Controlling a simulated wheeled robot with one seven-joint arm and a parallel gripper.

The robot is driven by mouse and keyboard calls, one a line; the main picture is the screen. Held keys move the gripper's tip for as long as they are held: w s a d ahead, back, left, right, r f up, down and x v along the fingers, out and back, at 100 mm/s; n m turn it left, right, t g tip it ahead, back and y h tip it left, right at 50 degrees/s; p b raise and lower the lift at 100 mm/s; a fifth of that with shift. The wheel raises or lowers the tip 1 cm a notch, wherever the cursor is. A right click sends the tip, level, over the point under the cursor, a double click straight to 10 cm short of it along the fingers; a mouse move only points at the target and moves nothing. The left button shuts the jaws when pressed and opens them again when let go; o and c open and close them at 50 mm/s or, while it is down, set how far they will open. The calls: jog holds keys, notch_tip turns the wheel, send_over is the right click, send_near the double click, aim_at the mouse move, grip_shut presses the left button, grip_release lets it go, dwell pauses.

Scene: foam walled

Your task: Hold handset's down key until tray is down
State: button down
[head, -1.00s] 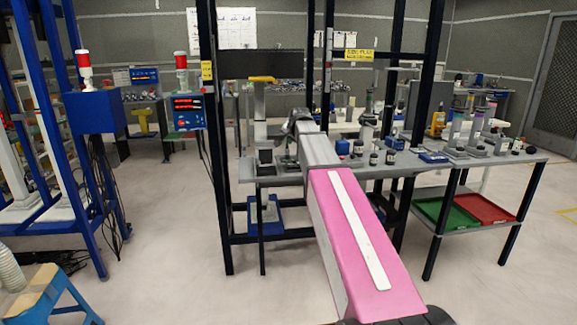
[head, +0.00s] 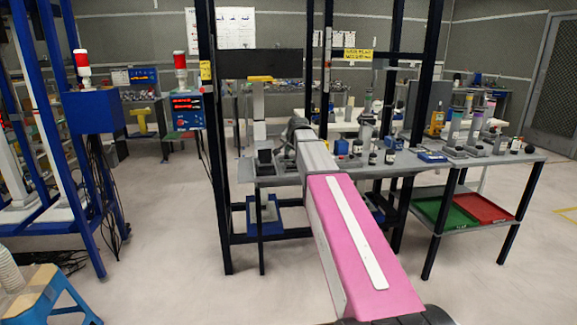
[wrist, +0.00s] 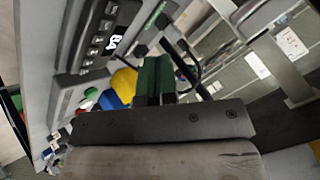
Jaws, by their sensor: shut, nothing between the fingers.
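My gripper (wrist: 154,66) shows as two green fingers side by side, shut and empty. In that picture the fingertips are right of and below the keys, and look apart from them. In the head view my pink arm reaches to the grey bench, and its wrist hides the gripper and the handset. I cannot pick out the tray with certainty.
A dark frame (head: 213,150) stands around the work spot, with uprights on both sides of my arm. Bottles and small fixtures crowd the grey bench (head: 400,163). Green (head: 446,215) and red (head: 484,207) bins sit on a lower shelf.

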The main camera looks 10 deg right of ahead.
aim_at(290, 164)
jog(key=shift+f, duration=2)
jog(key=shift+f, duration=0.15)
dwell(0.4)
jog(key=shift+f, duration=0.3)
jog(key=shift+f, duration=0.25)
dwell(0.7)
jog(key=shift+r, duration=0.1)
dwell(3.0)
jog(key=shift+r, duration=0.6)
jog(key=shift+r, duration=0.1)
